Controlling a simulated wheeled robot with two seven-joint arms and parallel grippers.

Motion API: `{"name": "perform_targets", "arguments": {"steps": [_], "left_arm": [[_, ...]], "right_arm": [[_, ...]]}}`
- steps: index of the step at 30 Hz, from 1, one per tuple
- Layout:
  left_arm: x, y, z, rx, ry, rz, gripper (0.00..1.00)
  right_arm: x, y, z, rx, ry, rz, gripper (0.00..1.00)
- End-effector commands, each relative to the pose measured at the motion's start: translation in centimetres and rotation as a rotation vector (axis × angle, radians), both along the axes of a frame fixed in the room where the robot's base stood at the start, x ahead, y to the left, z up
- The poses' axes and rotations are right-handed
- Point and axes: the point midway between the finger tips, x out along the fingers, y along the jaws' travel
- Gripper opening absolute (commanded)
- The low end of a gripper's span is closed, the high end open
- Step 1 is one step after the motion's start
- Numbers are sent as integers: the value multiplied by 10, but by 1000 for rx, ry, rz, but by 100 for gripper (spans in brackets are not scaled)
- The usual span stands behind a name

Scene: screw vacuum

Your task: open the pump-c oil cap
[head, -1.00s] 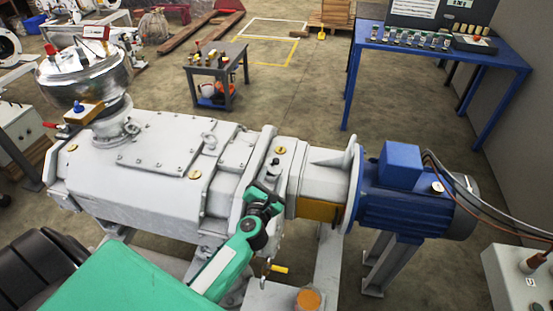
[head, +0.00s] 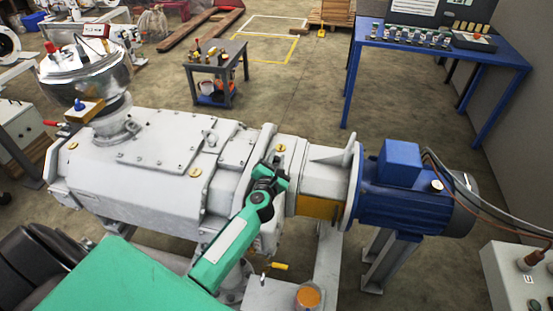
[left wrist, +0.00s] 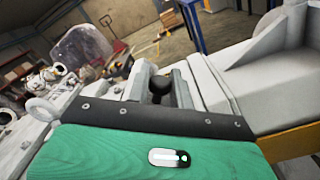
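The pump (head: 150,165) is a large pale grey machine lying across the middle of the head view. My left gripper (head: 273,170) is over the pump's narrower section, left of the motor, with its green arm coming from below. In the left wrist view, a dark round knob, seemingly the oil cap (left wrist: 158,90), is between the two grey fingers of this gripper (left wrist: 160,78). The fingers stand apart on either side of it; I cannot tell whether they touch it. The gripper covers the cap in the head view. My right gripper is not in view.
A blue motor (head: 415,195) adjoins the pump on the right. A shiny metal dome (head: 85,75) rises at its left end. A small tool table (head: 218,65) and a blue workbench (head: 490,60) stand behind. Open floor lies between them.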

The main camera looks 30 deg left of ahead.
Motion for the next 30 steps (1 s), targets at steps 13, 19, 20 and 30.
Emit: {"name": "perform_targets", "arguments": {"steps": [13, 19, 20, 30], "left_arm": [[0, -3, 2, 45, 14, -1, 0], [2, -8, 5, 156, 43, 0, 0], [2, -9, 5, 179, 49, 0, 0], [6, -25, 5, 481, 128, -1, 0]], "right_arm": [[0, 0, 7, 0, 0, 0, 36], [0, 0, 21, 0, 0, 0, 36], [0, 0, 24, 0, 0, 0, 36], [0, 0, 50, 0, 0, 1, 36]]}}
